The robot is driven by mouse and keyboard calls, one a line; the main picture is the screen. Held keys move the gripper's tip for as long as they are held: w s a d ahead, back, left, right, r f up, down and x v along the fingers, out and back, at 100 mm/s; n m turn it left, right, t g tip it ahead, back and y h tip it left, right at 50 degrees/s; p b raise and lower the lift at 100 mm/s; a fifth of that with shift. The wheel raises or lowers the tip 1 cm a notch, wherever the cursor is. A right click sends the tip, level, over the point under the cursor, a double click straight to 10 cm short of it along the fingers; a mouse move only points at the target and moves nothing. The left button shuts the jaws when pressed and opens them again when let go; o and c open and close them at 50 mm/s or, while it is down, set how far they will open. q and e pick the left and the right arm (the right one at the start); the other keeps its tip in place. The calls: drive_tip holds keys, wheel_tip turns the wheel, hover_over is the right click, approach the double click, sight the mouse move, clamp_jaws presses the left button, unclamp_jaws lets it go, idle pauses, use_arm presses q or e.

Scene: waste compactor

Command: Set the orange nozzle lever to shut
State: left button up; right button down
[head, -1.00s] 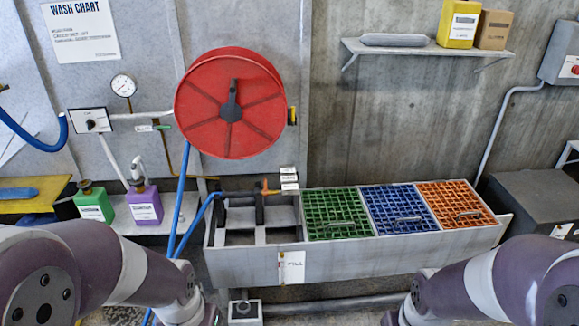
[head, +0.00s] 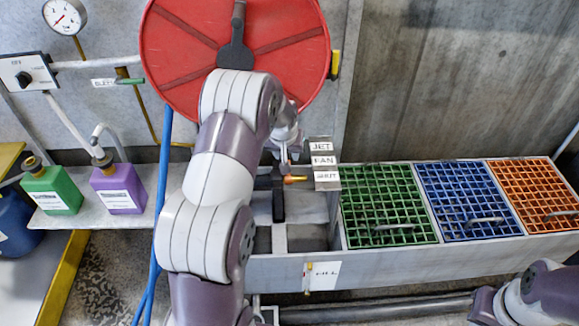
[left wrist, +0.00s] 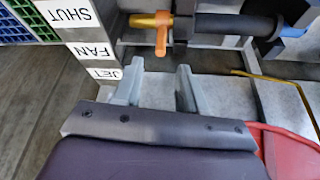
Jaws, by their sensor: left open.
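The orange nozzle lever (left wrist: 161,36) sticks out from the black nozzle (left wrist: 220,26). In the left wrist view its free end points toward my fingers and lies about level with the FAN label (left wrist: 90,50). The SHUT label (left wrist: 68,12) is at the upper left and the JET label (left wrist: 104,73) is lower. My left gripper (left wrist: 159,68) is open and empty, its two fingertips just short of the lever, apart from it. In the head view my left gripper (head: 287,160) is above the lever (head: 295,178), partly hidden by my arm. My right gripper is out of view.
The red hose reel (head: 290,45) is close behind my left arm. Green (head: 388,205), blue (head: 468,200) and orange (head: 535,192) grates fill the trough to the right. Green (head: 50,190) and purple (head: 119,190) bottles stand on the left shelf.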

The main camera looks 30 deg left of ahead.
sight(288, 175)
use_arm(q)
drive_tip(key=x, duration=0.7)
drive_tip(key=shift+f+b, duration=0.25)
drive_tip(key=shift+b, duration=0.1)
clamp_jaws()
